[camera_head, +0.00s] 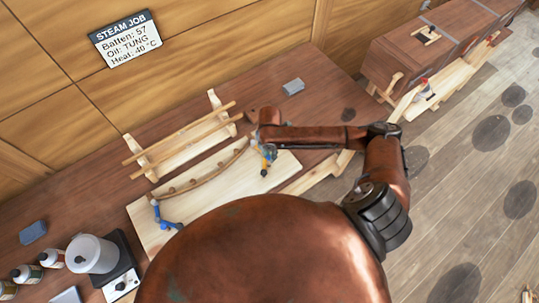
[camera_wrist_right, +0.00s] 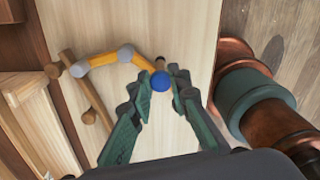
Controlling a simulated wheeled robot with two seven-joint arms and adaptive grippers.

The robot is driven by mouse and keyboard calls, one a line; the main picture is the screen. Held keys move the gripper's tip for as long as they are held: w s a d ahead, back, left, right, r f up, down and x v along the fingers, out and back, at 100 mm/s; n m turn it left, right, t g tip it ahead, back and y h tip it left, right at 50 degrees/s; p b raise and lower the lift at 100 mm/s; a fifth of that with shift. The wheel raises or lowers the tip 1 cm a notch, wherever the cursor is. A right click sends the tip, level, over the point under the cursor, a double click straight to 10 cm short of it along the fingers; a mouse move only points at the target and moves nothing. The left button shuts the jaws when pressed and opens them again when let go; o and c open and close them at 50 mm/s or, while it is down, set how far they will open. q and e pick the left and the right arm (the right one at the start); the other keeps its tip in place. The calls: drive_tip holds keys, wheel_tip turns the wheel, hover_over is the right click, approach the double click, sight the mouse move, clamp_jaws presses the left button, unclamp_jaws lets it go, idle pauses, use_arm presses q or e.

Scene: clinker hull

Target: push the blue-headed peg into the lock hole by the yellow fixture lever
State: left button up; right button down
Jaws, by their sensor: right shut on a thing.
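The blue-headed peg (camera_wrist_right: 160,81) shows its round blue head between the fingertips of my right gripper (camera_wrist_right: 161,88) in the right wrist view. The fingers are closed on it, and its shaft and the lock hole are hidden. The yellow fixture lever (camera_wrist_right: 104,59), with grey joints, reaches from the left to just beside the blue head. In the head view my right gripper (camera_head: 268,150) is small and partly covered by my arm, close to the yellow lever (camera_head: 266,163) at the board's right end. My left gripper is not in view.
A curved wooden strip (camera_head: 205,179) lies on the pale board (camera_head: 222,188), with a blue lever (camera_head: 162,216) at its left end. A wooden rack with rods (camera_head: 182,146) stands behind. A white pot (camera_head: 92,254) and bottles are at lower left.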

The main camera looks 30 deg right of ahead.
drive_tip(key=shift+f, duration=0.15)
drive_tip(key=shift+f, duration=0.2)
idle(0.3)
drive_tip(key=shift+f, duration=0.95)
idle(0.3)
drive_tip(key=c, duration=1.7)
unclamp_jaws()
drive_tip(key=shift+c, duration=0.2)
